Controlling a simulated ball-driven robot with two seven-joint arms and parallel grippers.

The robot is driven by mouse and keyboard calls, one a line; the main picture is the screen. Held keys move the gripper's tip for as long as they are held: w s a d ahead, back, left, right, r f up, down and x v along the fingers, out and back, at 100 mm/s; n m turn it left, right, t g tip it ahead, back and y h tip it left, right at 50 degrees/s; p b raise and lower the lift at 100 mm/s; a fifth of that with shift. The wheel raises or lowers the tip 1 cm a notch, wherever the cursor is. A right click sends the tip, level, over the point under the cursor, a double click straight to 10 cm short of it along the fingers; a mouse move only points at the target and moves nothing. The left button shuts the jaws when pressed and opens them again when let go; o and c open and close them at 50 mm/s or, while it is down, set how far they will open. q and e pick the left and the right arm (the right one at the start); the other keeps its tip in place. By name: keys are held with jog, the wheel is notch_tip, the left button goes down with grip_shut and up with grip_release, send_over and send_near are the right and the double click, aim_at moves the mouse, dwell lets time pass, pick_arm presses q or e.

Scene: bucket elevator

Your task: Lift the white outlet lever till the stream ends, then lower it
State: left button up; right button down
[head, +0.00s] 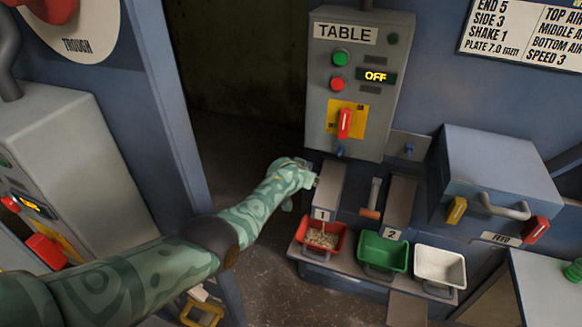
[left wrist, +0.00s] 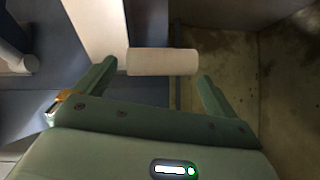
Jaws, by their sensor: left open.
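The white outlet lever (left wrist: 162,61) shows in the left wrist view as a pale round bar sticking out from a light post. It lies between the spread fingertips of my left gripper (left wrist: 155,85), with a gap on the right side. In the head view my left gripper (head: 302,180) is at the left side of chute 1 (head: 328,188) and mostly hides the lever. Below the chute, a red bin (head: 303,236) holds pale grains, and a thin stream seems to fall into it. My right gripper is not in view.
A green bin (head: 383,252) and a white bin (head: 440,267) stand right of the red one. The TABLE control box (head: 358,80), reading OFF, hangs above. An orange-tipped handle (head: 371,212) is between the chutes. Open floor lies left of the bins.

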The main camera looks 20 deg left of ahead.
pick_arm(q)
jog(key=p+v, duration=0.9)
jog(key=v, duration=0.5)
jog(key=shift+a, duration=0.1)
